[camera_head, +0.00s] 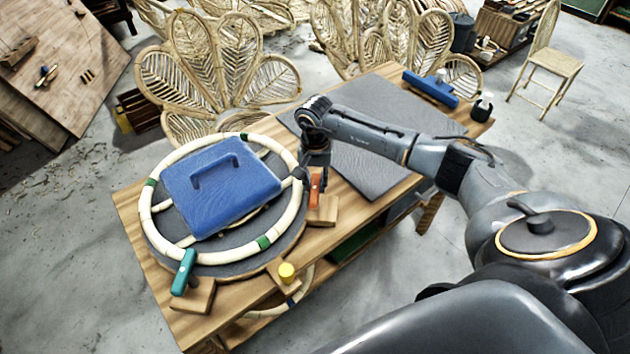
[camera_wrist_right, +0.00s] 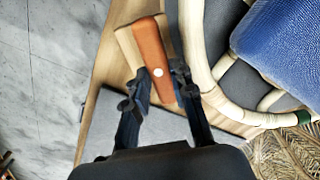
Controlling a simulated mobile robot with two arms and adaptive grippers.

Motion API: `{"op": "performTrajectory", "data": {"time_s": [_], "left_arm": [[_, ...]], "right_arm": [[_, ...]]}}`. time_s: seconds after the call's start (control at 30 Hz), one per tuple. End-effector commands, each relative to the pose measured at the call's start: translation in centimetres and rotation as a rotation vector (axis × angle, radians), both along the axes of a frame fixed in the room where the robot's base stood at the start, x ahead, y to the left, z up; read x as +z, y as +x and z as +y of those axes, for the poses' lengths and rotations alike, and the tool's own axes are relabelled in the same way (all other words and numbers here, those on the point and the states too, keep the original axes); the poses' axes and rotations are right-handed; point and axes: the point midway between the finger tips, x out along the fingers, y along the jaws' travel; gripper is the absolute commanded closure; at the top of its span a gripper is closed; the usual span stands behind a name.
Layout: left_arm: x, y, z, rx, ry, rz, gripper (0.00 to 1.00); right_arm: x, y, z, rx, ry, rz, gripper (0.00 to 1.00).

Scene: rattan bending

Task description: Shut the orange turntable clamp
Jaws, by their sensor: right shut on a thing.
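The orange turntable clamp (camera_head: 314,192) stands on a wooden block (camera_head: 325,212) at the right edge of the round turntable (camera_head: 235,264). In the right wrist view its orange handle (camera_wrist_right: 151,48) has a pale round spot and lies between my fingers. My right gripper (camera_head: 308,172) comes down on the clamp from above and is shut on its handle; its fingertips show in the wrist view (camera_wrist_right: 160,74). The rattan ring (camera_head: 285,225) lies on the turntable, close beside the clamp. Whether the clamp touches the ring is unclear. My left gripper is out of view.
A blue block with a handle (camera_head: 222,190) lies within the ring. A teal clamp (camera_head: 184,272) and a yellow knob (camera_head: 287,272) stand at the near side. A grey mat (camera_head: 370,170), a blue tool (camera_head: 431,87) and a dark bottle (camera_head: 482,107) are on the table's right part.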

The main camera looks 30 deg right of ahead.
Motion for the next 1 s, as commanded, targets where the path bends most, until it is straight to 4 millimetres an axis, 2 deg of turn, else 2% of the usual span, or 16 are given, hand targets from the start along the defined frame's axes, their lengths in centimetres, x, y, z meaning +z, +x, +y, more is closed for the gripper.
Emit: {"op": "performTrajectory", "data": {"time_s": [0.37,1.0], "left_arm": [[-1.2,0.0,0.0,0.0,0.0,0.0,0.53],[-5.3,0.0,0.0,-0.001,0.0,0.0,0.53]], "right_arm": [[-0.2,0.0,-0.1,-0.112,-0.001,-0.001,1.0],[-0.2,-0.3,-0.3,-0.687,-0.001,-0.002,1.0]]}}
